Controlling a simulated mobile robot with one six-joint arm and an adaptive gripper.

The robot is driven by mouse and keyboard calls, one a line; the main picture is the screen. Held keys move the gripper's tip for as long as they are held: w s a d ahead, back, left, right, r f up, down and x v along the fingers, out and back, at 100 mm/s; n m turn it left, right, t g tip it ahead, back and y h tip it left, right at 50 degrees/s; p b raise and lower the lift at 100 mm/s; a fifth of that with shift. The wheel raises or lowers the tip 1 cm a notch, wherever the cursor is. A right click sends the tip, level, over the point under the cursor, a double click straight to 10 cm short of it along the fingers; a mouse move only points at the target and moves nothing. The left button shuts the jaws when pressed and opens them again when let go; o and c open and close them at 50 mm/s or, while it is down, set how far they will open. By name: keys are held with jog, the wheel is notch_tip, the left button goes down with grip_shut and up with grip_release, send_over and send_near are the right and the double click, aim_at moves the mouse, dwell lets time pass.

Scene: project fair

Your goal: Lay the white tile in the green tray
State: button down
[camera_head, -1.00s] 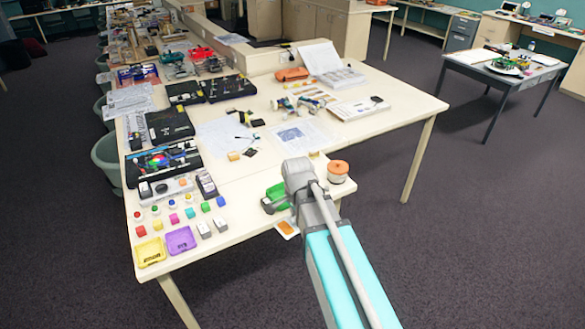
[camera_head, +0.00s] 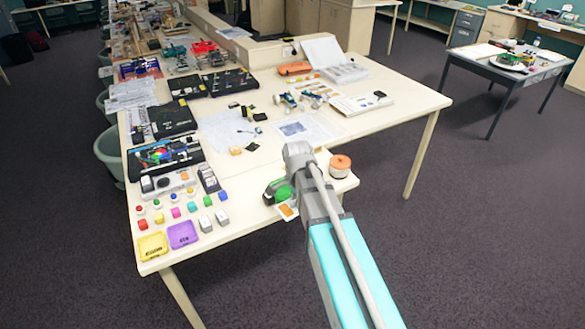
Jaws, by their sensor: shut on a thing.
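My gripper (camera_head: 289,204) is at the near edge of the table, and my own wrist hides most of its fingers. A small white tile (camera_head: 287,211) with an orange middle shows at its end, by the table's front edge. It looks held there, though the contact is hidden. A green and black thing (camera_head: 282,191) sits just left of my wrist, partly covered by it. I cannot tell whether it is the green tray; no other green tray shows clearly.
A yellow tray (camera_head: 152,246) and a purple tray (camera_head: 182,235) lie at the table's near left corner. An orange-topped round container (camera_head: 340,163) stands right of my wrist. Papers and black cases lie farther back.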

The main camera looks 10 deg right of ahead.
jog(key=w+d, duration=0.1)
jog(key=w, duration=1.6)
jog(key=shift+d+f+m+b, duration=0.2)
jog(key=shift+f+m+b, duration=0.15)
jog(key=shift+f, duration=0.1)
jog(key=shift+w+f, duration=0.1)
jog(key=shift+f, duration=0.05)
jog(key=shift+f+b, duration=3.35)
jog(key=shift+b, duration=0.15)
jog(key=shift+f+b, duration=0.9)
jog(key=c, duration=0.5)
grip_release()
jog(key=shift+c, duration=0.2)
jog(key=o, duration=0.4)
